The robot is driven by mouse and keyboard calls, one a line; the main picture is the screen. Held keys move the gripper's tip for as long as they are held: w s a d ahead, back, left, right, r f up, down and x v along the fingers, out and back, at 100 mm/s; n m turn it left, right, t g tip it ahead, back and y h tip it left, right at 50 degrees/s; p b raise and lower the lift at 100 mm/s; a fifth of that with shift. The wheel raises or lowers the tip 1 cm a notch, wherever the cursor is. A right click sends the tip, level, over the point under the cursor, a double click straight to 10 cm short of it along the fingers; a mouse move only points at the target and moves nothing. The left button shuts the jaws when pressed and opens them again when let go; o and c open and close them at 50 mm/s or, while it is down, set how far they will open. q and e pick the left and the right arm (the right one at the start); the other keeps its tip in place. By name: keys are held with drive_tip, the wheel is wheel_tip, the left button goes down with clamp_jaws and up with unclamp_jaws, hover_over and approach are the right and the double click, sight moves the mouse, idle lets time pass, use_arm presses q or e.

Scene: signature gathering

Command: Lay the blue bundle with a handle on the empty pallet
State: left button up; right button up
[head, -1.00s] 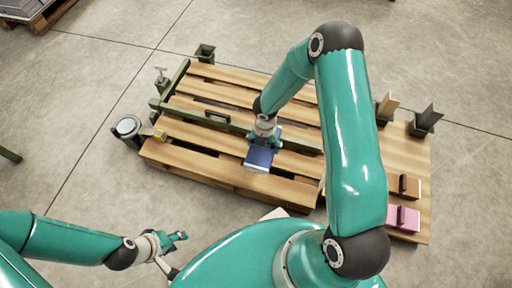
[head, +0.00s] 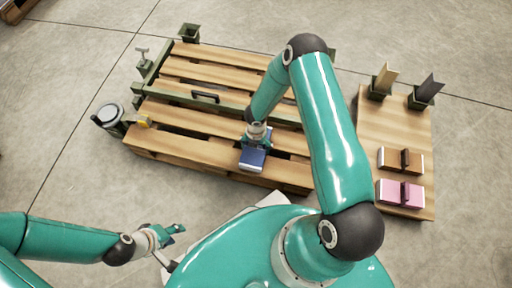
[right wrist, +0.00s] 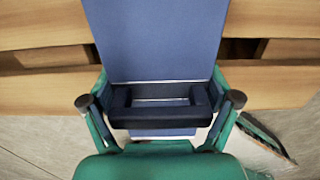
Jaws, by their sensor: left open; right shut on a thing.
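The blue bundle (head: 252,159) hangs or lies over the front slats of the slatted wooden pallet (head: 190,149); whether it touches the wood I cannot tell. My right gripper (head: 256,141) is shut on its dark handle, which shows between the fingers in the right wrist view (right wrist: 160,118). The blue body (right wrist: 155,40) extends away from the fingers there, above the slats. The pallet carries no other bundle that I can see; my right arm hides part of its right side. My left gripper (head: 175,234) is open and empty, low at the left, off the pallet.
A green bar with a black handle (head: 205,96) crosses the pallet. A round-topped device (head: 109,115) stands at its left end. A wooden board (head: 385,132) at the right holds a brown bundle (head: 392,160), a pink bundle (head: 391,193) and two upright plates in holders.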

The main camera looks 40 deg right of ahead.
drive_tip(key=shift+f, duration=0.45)
drive_tip(key=o, duration=1.2)
